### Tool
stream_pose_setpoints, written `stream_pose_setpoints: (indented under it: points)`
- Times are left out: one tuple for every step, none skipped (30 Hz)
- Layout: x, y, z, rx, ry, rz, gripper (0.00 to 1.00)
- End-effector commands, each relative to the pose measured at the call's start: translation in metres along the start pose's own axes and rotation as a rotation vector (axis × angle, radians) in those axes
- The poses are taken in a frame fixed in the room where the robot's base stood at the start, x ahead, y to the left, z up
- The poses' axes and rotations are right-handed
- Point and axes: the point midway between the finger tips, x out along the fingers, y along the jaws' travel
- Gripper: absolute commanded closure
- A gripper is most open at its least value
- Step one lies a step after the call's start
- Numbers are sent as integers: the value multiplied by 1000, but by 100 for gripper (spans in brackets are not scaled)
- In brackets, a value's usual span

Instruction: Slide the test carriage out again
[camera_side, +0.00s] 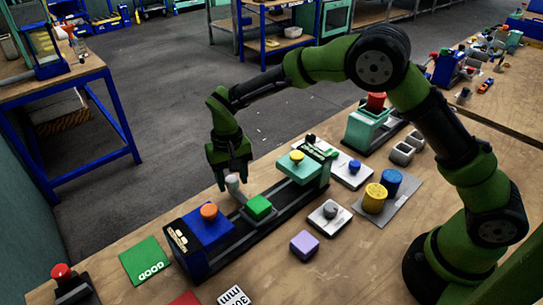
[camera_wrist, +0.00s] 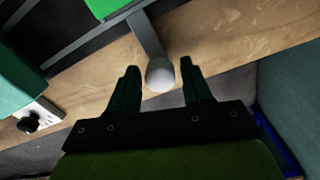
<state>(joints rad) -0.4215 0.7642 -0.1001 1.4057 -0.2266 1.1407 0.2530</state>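The test carriage (camera_side: 243,222) sits on a long dark rail, between a blue press (camera_side: 207,228) with an orange button and a teal press (camera_side: 302,168) with a yellow button. A bright green block (camera_side: 259,206) rides on it, and part of the block shows in the wrist view (camera_wrist: 106,7). A grey arm (camera_wrist: 147,36) ends in a round grey knob (camera_wrist: 160,76), also visible in the side view (camera_side: 232,181). My gripper (camera_side: 234,179) points down at the knob. Its fingers (camera_wrist: 159,68) are open, one on each side of the knob, with gaps visible.
Yellow (camera_side: 374,197) and blue (camera_side: 391,182) cylinders stand on a grey plate. A red button (camera_side: 62,273) stands front left. The table's far edge is beneath my gripper.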

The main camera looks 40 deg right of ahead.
Motion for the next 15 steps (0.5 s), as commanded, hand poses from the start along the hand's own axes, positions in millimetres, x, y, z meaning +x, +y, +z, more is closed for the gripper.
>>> stream_pose_setpoints:
  points:
    - [0, 0, 0, 0, 0, 0, 42]
    - [0, 0, 0, 0, -1, 1, 40]
    - [0, 0, 0, 0, -1, 1, 40]
    - [0, 0, 0, 0, -1, 1, 40]
    - [1, 1, 0, 0, -1, 1, 40]
    - [1, 1, 0, 0, -1, 1, 40]
    - [1, 1, 0, 0, -2, 1, 40]
    - [1, 1, 0, 0, -2, 1, 40]
    - [1, 1, 0, 0, -2, 1, 40]
    - [0, 1, 0, 0, -2, 1, 40]
    - [-1, 1, 0, 0, -1, 1, 40]
    - [-3, 1, 0, 0, -1, 1, 40]
    - [-6, 0, 0, 0, 0, 0, 40]
    - [-9, 0, 0, 0, 0, 0, 40]
    - [-15, 0, 0, 0, 0, -1, 40]
